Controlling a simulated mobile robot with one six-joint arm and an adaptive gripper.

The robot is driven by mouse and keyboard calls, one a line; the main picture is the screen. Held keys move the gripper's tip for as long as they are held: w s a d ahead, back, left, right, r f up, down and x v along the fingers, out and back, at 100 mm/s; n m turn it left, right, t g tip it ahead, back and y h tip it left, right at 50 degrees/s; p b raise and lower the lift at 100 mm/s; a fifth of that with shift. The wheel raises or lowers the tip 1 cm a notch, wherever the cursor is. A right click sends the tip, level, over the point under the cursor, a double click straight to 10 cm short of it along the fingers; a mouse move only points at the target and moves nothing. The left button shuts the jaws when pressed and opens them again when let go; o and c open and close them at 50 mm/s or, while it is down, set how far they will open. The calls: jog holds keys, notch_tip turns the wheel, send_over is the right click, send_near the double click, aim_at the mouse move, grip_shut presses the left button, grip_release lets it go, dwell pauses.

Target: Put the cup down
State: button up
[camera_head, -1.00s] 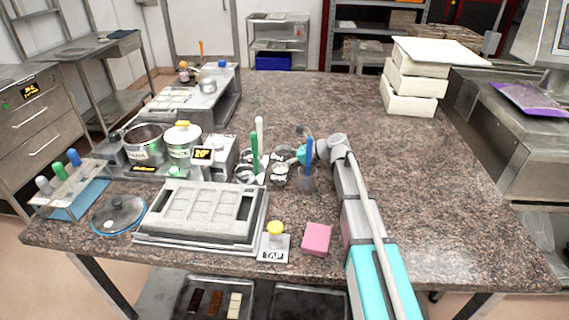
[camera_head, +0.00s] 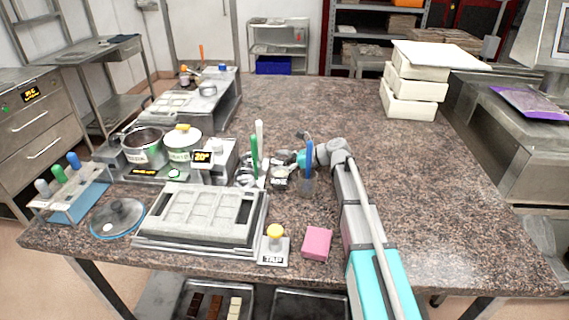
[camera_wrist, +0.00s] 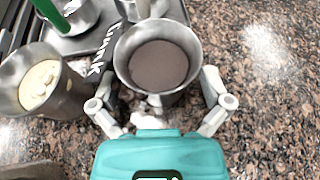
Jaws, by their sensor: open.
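A metal cup with brown contents (camera_wrist: 158,92) is in the middle of the wrist view, upright, its wide rim towards the camera. My gripper (camera_wrist: 160,108) is open, with one finger on each side of the cup's lower part. Whether the fingers touch it is not clear, and the cup's base is hidden. In the head view my gripper (camera_head: 299,160) is low over the worktop by the small cups, and its fingers are too small to make out.
A cup with pale yellow contents (camera_wrist: 40,86) stands close on the left. A blue-handled tool in a holder (camera_head: 309,181) is beside my wrist. The worktop on the right is clear.

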jog(key=shift+r, duration=0.15)
jog(key=shift+d+r+p, duration=0.15)
jog(key=shift+d+p, duration=0.1)
jog(key=shift+p, duration=0.05)
jog(key=p+v, duration=0.4)
jog(key=v, duration=0.7)
jog(key=shift+s+d, duration=0.1)
jog(key=shift+d, duration=0.15)
